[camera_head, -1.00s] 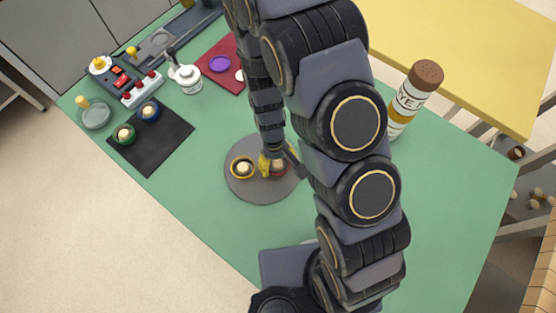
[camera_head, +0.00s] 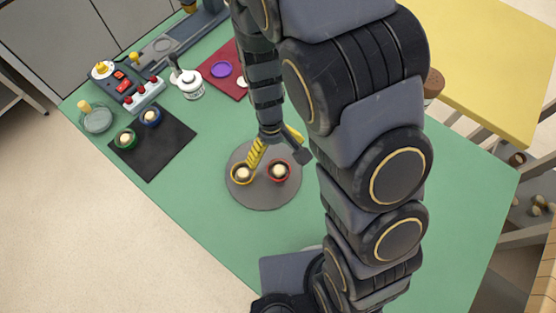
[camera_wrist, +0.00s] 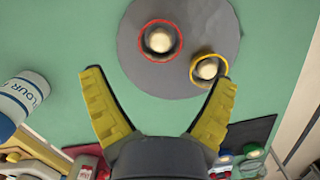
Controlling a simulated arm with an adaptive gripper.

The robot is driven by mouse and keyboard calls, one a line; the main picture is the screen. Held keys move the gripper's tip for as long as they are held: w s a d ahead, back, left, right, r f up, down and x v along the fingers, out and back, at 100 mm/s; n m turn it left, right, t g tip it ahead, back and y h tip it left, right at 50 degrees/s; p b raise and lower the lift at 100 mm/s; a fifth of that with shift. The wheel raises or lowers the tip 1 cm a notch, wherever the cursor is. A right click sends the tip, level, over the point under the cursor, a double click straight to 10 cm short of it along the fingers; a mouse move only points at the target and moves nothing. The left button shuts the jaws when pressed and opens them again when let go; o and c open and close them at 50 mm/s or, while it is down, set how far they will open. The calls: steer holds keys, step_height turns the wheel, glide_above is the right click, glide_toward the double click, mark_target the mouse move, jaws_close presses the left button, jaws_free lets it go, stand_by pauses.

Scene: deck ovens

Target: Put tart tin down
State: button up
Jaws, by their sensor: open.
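A red-rimmed tart tin (camera_head: 278,171) with a pale ball of filling sits upright on the round grey disc (camera_head: 262,198). A yellow-rimmed tart tin (camera_head: 242,174) with a similar ball sits to its left on the same disc. In the wrist view the red tin (camera_wrist: 160,40) and the yellow tin (camera_wrist: 208,68) both lie beyond my fingertips. My gripper (camera_head: 275,148) has yellow fingers spread wide and holds nothing. It hangs above the disc, apart from the red tin. The wrist view shows my gripper (camera_wrist: 158,84) open and empty too.
A black mat (camera_head: 150,160) holds a green tin (camera_head: 125,138) and a blue tin (camera_head: 151,117). The green table front is clear.

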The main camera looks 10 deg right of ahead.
steer(key=s+d+r+m, duration=0.1)
steer(key=s+d+r, duration=0.15)
steer(key=r, duration=0.55)
steer(key=s+d+r+m, duration=0.1)
steer(key=s+r, duration=0.2)
steer(key=r, duration=0.4)
steer(key=s+d+r+m, duration=0.2)
steer(key=s+d+r, duration=0.1)
steer(key=s+r, duration=0.4)
steer(key=s, duration=0.3)
steer(key=shift+s+m+y, duration=0.2)
steer(key=shift+m+y, duration=0.1)
steer(key=shift+y, duration=0.1)
steer(key=shift+c, duration=1)
